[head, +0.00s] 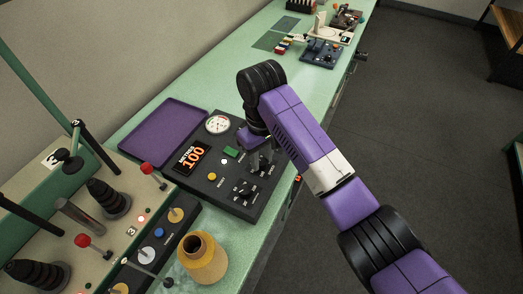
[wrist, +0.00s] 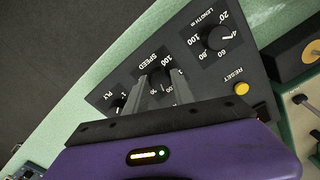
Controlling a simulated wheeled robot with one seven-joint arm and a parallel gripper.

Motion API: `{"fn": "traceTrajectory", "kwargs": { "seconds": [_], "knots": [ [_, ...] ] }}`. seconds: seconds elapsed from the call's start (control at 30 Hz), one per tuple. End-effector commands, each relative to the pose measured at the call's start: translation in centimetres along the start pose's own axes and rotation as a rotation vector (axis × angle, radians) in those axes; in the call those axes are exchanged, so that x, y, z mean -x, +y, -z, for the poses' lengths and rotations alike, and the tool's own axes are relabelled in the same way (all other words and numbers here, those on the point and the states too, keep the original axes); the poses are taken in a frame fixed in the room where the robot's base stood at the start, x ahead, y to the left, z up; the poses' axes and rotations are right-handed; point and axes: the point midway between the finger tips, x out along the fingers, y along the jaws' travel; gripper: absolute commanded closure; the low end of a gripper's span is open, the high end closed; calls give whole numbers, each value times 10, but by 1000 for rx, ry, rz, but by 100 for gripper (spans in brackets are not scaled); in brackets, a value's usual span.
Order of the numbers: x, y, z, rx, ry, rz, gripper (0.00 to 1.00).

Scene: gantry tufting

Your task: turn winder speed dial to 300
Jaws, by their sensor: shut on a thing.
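The black winder control panel (head: 222,198) lies on the green bench in the head view. Its display (head: 190,157) reads 100 in orange digits. My gripper (head: 259,164) reaches down onto the panel's far right part and hides much of what is under it. In the wrist view my gripper (wrist: 165,88) is shut on the black dial (wrist: 163,78) marked SPEED, with one finger on each side. The fingers cover part of the dial's scale, and I cannot read its pointer.
A LENGTH dial (wrist: 217,39) and a PLY dial (wrist: 117,102) flank the SPEED dial. A yellow RESET button (wrist: 241,88) is close by. A gauge (head: 218,124), a green button (head: 231,152), a purple tray (head: 164,134) and a yarn cone (head: 203,262) stand around.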

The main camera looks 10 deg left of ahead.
Motion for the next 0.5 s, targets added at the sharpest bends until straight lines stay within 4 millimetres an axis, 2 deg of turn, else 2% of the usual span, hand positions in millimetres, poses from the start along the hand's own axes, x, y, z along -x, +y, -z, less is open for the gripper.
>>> {"fn": "traceTrajectory", "kwargs": {
  "seconds": [0.03, 0.5],
  "knots": [
    [6, -2, 0, -45, -3, 3, 100],
    [3, -1, 0, -470, -1, 1, 100]
  ]
}}
